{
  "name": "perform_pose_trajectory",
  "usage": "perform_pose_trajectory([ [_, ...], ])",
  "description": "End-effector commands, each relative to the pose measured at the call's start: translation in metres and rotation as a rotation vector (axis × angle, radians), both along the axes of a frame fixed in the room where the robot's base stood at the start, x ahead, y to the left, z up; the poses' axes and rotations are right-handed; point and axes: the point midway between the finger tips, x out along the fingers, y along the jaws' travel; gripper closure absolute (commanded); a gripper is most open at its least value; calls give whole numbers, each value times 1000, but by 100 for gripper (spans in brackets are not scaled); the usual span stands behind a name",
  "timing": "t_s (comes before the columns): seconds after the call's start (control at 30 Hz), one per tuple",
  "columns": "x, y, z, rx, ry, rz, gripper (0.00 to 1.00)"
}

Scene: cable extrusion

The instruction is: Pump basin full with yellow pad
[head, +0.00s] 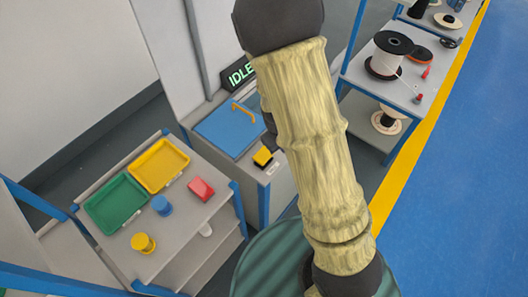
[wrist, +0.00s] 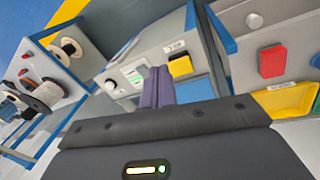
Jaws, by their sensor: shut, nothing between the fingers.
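The yellow pad (head: 262,157) sits on a dark base at the front edge of the grey machine, in front of its blue lid (head: 228,130) with a yellow handle (head: 243,112). The pad also shows in the wrist view (wrist: 181,67), just right of and beyond my fingertips. My gripper (wrist: 158,72) is shut and empty, its purple fingers together; they appear apart from the pad, though the exact gap is unclear. In the head view my sleeved arm covers the gripper. No basin interior or fill level is visible; I cannot tell whether it is under the lid.
A lit sign (head: 240,74) reads IDLE behind the lid. A spool rack (head: 405,85) stands right; blue floor is open beyond.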

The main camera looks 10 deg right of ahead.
Motion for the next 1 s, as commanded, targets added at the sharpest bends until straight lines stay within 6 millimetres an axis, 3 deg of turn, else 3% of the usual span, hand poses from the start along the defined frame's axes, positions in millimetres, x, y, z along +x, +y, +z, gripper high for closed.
perform_pose_trajectory([
  [0.5,45,15,-56,-320,16,437,100],
  [1.0,94,47,-80,-682,-23,945,100],
])
